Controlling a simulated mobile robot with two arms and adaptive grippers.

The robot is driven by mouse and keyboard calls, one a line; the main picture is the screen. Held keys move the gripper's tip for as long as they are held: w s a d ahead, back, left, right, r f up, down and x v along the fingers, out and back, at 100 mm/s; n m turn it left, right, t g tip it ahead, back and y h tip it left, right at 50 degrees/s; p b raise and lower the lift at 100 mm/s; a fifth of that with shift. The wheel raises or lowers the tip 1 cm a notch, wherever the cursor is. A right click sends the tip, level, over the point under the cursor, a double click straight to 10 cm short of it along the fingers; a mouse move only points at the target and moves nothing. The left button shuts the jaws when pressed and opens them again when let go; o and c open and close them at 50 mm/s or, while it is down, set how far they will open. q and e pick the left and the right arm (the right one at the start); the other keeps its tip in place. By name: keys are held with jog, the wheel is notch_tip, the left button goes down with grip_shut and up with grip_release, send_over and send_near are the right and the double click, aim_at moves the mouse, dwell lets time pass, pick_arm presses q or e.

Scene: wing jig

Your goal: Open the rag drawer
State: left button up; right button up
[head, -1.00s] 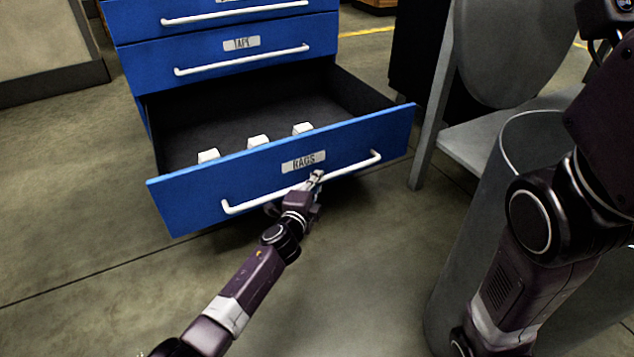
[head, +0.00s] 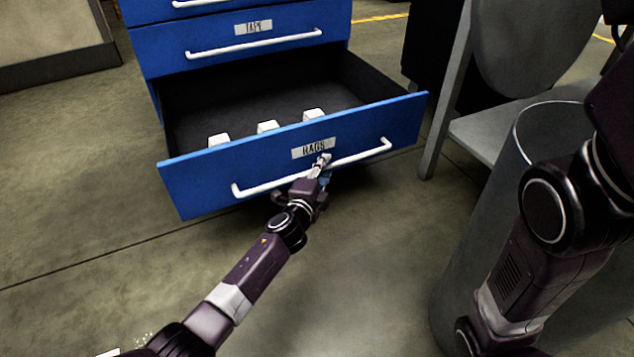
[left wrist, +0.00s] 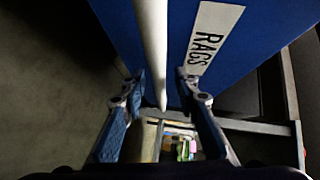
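The blue rag drawer (head: 290,150), labelled RAGS, stands pulled well out of its cabinet. Several white objects (head: 267,127) show inside, behind its front panel. A long white bar handle (head: 262,187) runs across the front. My left gripper (head: 322,168) is at the handle, right of its middle and below the label. In the left wrist view the handle (left wrist: 151,45) runs between the two spread fingers (left wrist: 160,88), with visible gaps beside it; the gripper looks open around the handle. My right arm is at the right of the head view; its gripper is out of view.
The TAPE drawer (head: 240,45) above is shut. A grey cylindrical bin (head: 470,240) and a grey chair-like piece (head: 490,130) stand at the right. Bare floor (head: 80,220) lies left and in front. Small coloured items (left wrist: 183,148) show low in the left wrist view.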

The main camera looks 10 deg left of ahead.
pick_arm(q)
jog(key=v, duration=1.1)
jog(key=shift+f, duration=0.1)
